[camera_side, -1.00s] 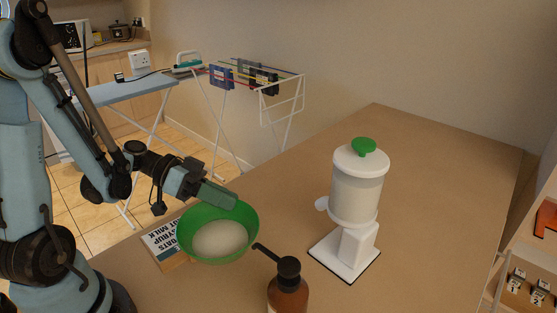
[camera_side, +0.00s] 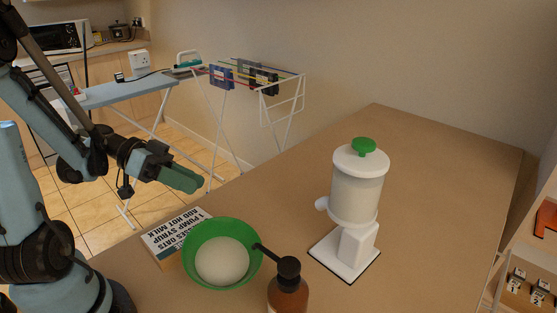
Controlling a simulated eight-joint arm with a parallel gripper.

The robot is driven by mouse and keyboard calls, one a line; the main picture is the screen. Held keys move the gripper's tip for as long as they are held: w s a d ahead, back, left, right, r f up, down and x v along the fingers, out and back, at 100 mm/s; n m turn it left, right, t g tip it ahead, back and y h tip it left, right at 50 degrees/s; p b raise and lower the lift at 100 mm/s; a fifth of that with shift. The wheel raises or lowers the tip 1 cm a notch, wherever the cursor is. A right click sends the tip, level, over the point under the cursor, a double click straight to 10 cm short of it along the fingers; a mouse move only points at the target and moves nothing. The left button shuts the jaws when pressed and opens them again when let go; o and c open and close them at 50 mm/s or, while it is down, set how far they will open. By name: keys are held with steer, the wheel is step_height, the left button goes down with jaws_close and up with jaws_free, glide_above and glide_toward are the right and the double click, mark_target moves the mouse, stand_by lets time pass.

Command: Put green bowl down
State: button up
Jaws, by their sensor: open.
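The green bowl (camera_side: 195,246) stands upright on the brown worktop in the side view, with a pale white content in it. My gripper (camera_side: 188,181) is above and to the left of the bowl, apart from it, with nothing seen in it. Its green fingers are open, though the gap between them is hard to see from this side.
A lettered recipe block (camera_side: 170,237) lies just behind the bowl's left side. A brown pump bottle (camera_side: 288,292) stands close at the bowl's right, its spout near the rim. A white dispenser (camera_side: 357,190) with a green knob stands further right. The worktop (camera_side: 440,170) behind is clear.

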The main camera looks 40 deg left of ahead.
steer(key=w+d+r+n+y, duration=0.1)
steer(key=w+d+n+y, duration=0.1)
steer(key=d+n+y, duration=0.4)
steer(key=y, duration=0.5)
steer(key=shift+w+r+y, duration=0.3)
steer(key=shift+w, duration=0.05)
